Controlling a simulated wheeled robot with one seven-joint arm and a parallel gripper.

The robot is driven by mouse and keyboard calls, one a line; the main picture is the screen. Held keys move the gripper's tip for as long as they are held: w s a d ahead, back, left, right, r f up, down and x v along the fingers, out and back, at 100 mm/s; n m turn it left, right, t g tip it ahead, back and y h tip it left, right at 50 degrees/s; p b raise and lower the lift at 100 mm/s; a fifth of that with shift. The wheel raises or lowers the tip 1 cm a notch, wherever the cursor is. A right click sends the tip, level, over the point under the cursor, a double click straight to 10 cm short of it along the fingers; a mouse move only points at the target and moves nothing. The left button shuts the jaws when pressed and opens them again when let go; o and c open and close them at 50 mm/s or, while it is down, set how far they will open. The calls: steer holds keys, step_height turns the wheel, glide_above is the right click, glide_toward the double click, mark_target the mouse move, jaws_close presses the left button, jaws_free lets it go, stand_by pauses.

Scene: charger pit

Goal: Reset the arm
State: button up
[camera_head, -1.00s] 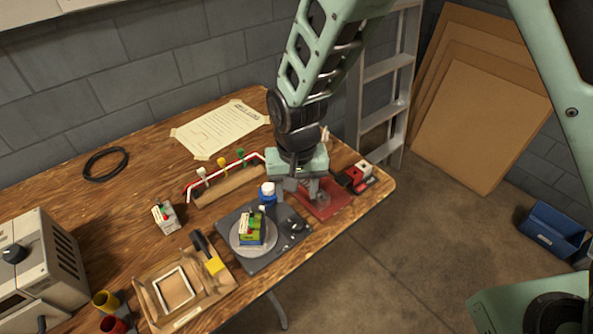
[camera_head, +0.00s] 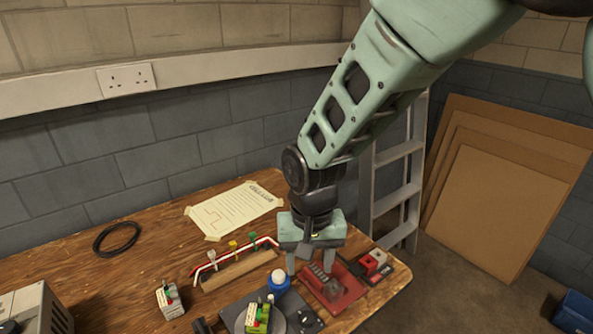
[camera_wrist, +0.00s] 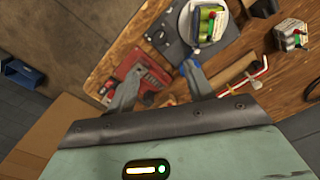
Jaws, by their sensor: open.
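My gripper (camera_head: 310,265) is above the right part of the wooden workbench, pointing down, with its fingers apart and nothing between them. A dark plate (camera_head: 238,309) with a round disc stands to the left of the gripper, and a green and white block (camera_head: 258,318) sits on the disc.
A ladder (camera_head: 398,190) and boards (camera_head: 510,200) stand beyond.

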steer(key=s+d+r+n, duration=0.3)
steer(key=s+d+r, duration=0.1)
steer(key=s, duration=0.5)
steer(key=s+d+r+n, duration=0.4)
steer(key=s+d+r, duration=0.1)
steer(key=s, duration=0.4)
steer(key=shift+s+d+y, duration=0.3)
steer(key=shift+d, duration=0.4)
steer(key=shift+w+a, duration=0.1)
steer(key=shift+w, duration=0.05)
steer(key=shift+c, duration=0.2)
